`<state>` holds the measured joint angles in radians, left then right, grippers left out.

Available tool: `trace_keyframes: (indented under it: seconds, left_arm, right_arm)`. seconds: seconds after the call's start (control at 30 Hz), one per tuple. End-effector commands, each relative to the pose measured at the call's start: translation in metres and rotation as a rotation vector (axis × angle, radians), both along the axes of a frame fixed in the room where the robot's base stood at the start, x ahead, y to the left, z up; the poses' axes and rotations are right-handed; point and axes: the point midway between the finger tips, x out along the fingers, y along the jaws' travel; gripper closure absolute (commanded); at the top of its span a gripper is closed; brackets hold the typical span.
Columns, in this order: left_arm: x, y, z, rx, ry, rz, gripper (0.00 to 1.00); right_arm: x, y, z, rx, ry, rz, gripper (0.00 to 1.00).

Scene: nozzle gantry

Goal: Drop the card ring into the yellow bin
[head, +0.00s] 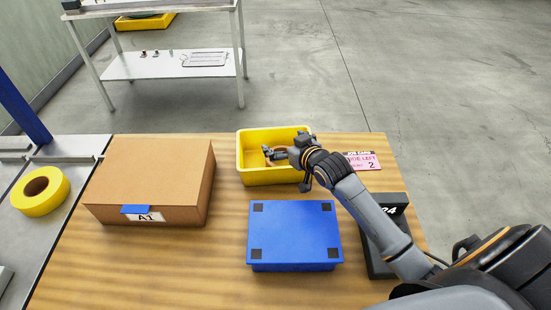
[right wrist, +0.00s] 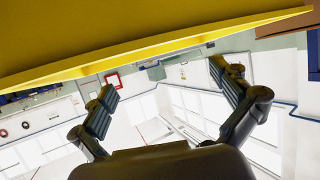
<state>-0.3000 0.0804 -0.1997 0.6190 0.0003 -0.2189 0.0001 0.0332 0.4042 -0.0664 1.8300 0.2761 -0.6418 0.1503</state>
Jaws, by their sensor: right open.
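The yellow bin (head: 273,177) stands at the back of the wooden table. My right gripper (head: 270,153) reaches from the right over the bin's right rim, with its fingers over or inside the bin. In the right wrist view its fingers (right wrist: 168,100) are spread apart with nothing between them, and the yellow bin (right wrist: 120,35) fills the top. A small orange-brown patch shows by the fingertips in the head view, too small to tell whether it is the card ring. I cannot clearly make out the card ring elsewhere. My left gripper is not in view.
A cardboard box (head: 150,172) stands left of the bin, a blue box (head: 295,231) in front. A pink card (head: 361,161) and a dark block (head: 391,208) lie to the right. A yellow roll (head: 41,190) sits on the left surface.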

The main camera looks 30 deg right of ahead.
Motion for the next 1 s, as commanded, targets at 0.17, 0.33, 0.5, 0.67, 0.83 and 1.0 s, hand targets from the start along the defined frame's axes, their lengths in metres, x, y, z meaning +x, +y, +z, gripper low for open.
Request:
trace_keyframes:
  seconds: [0.17, 0.33, 0.5, 0.67, 0.83, 1.0]
  left_arm:
    - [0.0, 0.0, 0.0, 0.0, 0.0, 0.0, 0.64]
    - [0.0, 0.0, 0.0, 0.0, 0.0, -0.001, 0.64]
    - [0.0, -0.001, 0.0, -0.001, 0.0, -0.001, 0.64]
    - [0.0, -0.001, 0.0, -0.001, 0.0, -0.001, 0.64]
    - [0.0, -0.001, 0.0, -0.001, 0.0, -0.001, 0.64]
    - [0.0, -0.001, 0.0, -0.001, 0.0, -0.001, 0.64]
  right_arm:
    - [-0.031, -0.002, 0.011, -0.001, 0.002, 0.0, 0.0]
    - [-0.065, -0.004, 0.025, -0.002, 0.002, 0.002, 0.0]
    - [-0.09, -0.007, 0.036, -0.001, 0.002, 0.0, 0.0]
    - [-0.101, -0.007, 0.042, -0.001, 0.001, 0.0, 0.0]
    - [-0.103, -0.007, 0.043, 0.0, 0.0, 0.0, 0.0]
    - [-0.103, -0.007, 0.043, 0.0, 0.0, 0.0, 0.0]
